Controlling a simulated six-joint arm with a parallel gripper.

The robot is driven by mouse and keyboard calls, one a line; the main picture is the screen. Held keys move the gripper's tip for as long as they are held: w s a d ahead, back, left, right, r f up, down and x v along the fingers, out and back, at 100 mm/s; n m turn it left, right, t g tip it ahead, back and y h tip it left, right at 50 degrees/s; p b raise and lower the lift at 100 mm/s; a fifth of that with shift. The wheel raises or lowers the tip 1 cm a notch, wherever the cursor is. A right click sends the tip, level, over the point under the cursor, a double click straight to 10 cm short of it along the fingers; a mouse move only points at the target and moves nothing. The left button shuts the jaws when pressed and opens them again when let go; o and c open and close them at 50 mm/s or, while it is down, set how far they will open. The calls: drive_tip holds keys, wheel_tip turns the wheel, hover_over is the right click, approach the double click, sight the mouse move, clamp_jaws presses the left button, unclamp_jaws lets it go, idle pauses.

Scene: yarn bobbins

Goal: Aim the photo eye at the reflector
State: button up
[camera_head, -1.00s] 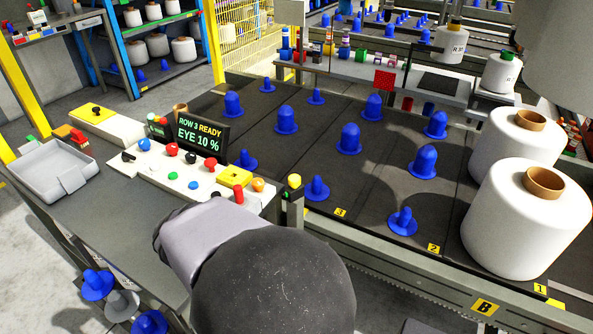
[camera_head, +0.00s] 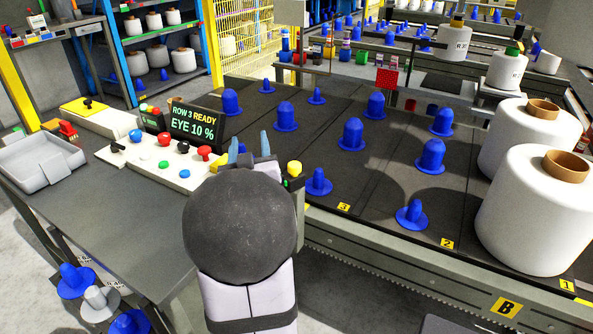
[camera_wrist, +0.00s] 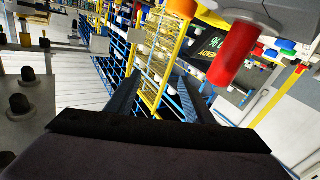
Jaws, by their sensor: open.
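A small post-mounted unit with a yellow cap (camera_head: 294,168) and a green light stands at the panel's right end; it looks like the photo eye. The red square reflector (camera_head: 387,80) stands across the dark bed, at its far side. The display (camera_head: 196,122) reads "ROW 3 READY, EYE 10 %". My gripper (camera_head: 249,147) is open, its blue fingertips showing past my dark round wrist, just left of the yellow-capped unit. In the wrist view my gripper (camera_wrist: 160,97) has spread fingers with nothing between them. My wrist hides part of the panel and the unit's lower mount.
The control panel (camera_head: 140,163) carries coloured knobs and buttons close to my gripper. Several blue bobbin holders (camera_head: 352,134) stand on the bed. Large white yarn bobbins (camera_head: 535,215) fill its right end. A grey tray (camera_head: 42,165) lies at left. A red cylinder (camera_wrist: 236,52) shows in the wrist view.

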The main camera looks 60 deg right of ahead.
sight(296, 162)
drive_tip(key=s+d+f+m+g+h+b, duration=0.15)
drive_tip(key=s+d+f+m+g, duration=0.3)
drive_tip(key=s+f, duration=0.5)
drive_tip(key=shift+m+h, duration=0.25)
drive_tip(key=shift+r+x, duration=0.15)
drive_tip(key=shift+x, duration=1.75)
drive_tip(key=shift+r+x, duration=0.15)
drive_tip(key=shift+x, duration=1.75)
drive_tip(key=shift+c, duration=0.6)
drive_tip(key=shift+t, duration=0.25)
drive_tip(key=c, duration=0.9)
